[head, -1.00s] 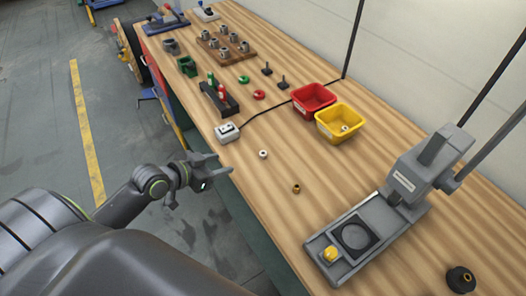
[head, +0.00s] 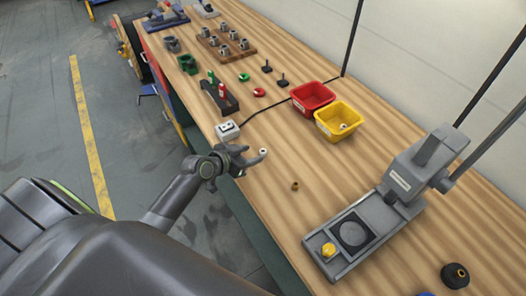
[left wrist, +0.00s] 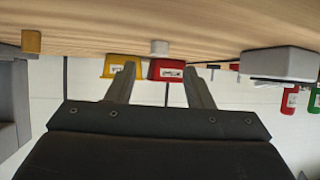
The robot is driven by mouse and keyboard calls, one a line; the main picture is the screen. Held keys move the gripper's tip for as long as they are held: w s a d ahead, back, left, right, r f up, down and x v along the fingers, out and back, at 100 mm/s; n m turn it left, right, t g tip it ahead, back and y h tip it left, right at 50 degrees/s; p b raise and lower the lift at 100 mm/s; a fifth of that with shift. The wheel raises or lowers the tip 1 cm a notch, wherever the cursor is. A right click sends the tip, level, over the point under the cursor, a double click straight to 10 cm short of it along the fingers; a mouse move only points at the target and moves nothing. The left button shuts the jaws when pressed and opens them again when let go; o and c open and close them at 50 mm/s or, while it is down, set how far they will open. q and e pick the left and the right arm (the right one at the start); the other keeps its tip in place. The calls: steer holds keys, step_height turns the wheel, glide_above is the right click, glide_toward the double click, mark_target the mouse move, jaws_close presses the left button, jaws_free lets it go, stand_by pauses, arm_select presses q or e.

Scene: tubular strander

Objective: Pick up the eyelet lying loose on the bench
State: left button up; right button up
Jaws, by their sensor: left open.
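The eyelet, a small white ring (head: 263,151), lies loose on the bench (head: 262,205) near its front edge. In the left wrist view the eyelet (left wrist: 159,47) shows beyond and between the fingertips, apart from them. My left gripper (head: 246,161) is open and empty, at the bench's front edge just left of the eyelet in the head view. Its two spread fingers show in the left wrist view (left wrist: 159,75). My right gripper is not in view.
A small brass bush (head: 295,186) lies right of the eyelet. A white socket box (head: 227,131) stands close to the left gripper. Red (head: 312,97) and yellow (head: 338,122) bins stand behind. A grey press-like device (head: 370,225) is at the right.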

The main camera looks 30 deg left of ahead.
mark_target(262, 152)
arm_select(q)
steer(key=shift+p+x, duration=0.6)
steer(key=shift+x, duration=1.95)
steer(key=shift+s, duration=0.1)
steer(key=shift+c, duration=0.2)
jaws_close()
